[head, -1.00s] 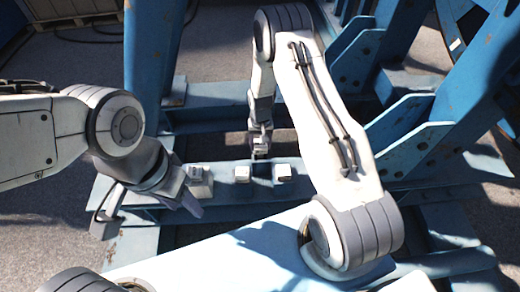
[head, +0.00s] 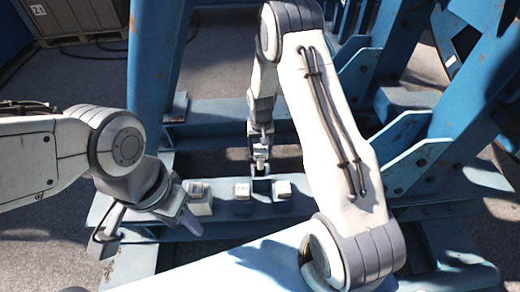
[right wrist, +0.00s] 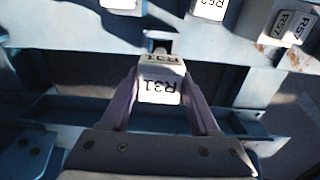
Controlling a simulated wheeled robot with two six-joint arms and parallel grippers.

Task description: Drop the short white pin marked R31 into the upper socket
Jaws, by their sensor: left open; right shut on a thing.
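The short white pin marked R31 (right wrist: 160,88) is held between the purple fingers of my right gripper (right wrist: 160,100). In the head view, my right gripper (head: 260,155) hangs over the blue rail, with the pale pin (head: 260,167) at its tips. A dark socket opening (head: 262,186) lies in the rail just below the pin. In the right wrist view, the dark socket (right wrist: 158,44) shows just beyond the pin's far end. I cannot tell whether the pin's lower end touches it. My left gripper (head: 147,230) is open and empty at the left, near the rail's end.
White blocks stand on the blue rail (head: 320,182): one (head: 242,191) left of the socket, one (head: 283,190) right of it, and a larger one (head: 200,202) near my left gripper. Blue frame beams (head: 425,155) rise at the right. A wooden crate (head: 75,18) stands at the back left.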

